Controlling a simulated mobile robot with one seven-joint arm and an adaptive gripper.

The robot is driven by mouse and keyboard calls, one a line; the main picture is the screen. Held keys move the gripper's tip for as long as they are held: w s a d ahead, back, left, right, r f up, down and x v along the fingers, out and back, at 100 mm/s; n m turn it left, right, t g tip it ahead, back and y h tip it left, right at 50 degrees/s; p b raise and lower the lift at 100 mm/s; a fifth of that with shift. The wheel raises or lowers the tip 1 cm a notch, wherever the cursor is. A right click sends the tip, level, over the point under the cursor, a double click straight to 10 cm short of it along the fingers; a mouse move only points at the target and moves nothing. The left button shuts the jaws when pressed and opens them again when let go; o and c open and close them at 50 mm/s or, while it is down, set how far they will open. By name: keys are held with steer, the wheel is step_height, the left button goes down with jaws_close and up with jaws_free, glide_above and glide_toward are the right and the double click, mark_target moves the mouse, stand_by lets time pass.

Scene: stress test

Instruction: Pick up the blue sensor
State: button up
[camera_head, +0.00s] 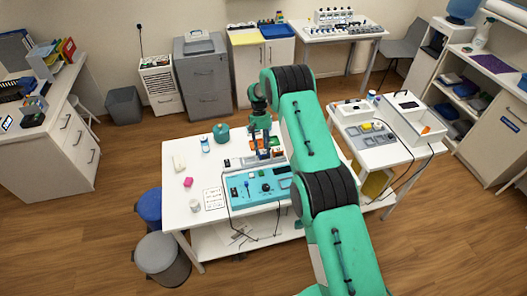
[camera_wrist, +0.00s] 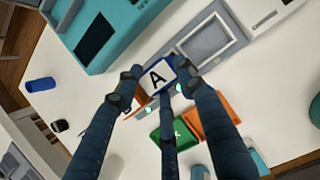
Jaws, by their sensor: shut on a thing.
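In the head view my gripper (camera_head: 264,150) is over the white table (camera_head: 180,150), behind the teal device; the block is not clear there. An orange piece (camera_wrist: 215,118) and a green piece (camera_wrist: 176,136) lie below the fingers in the wrist view.
A teal device (camera_head: 262,188) with cables stands at the table's front. A teal pot (camera_head: 221,133), pink item (camera_head: 188,182) and white cup (camera_head: 195,205) are on the left part, with free room between. A side table (camera_head: 400,155) with trays stands right.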

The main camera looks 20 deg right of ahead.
mark_target(264, 151)
step_height(264, 151, up, 10)
steer(key=shift+f, duration=0.25)
stand_by(0.3)
